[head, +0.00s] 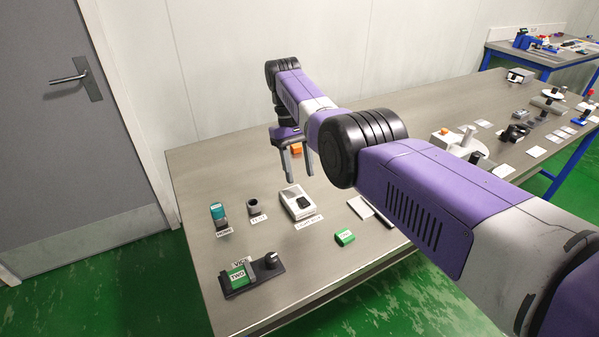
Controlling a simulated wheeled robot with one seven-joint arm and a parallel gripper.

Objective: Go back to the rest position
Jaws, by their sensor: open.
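My gripper (297,178) hangs at the end of my purple and grey arm, which reaches in from the lower right. Its two grey fingers point down, apart from each other, with nothing seen between them. It is over the far left part of the grey table (205,165), behind a white device with a dark top (298,203). How high the fingertips are above the table is hard to tell.
A door (60,130) is at left.

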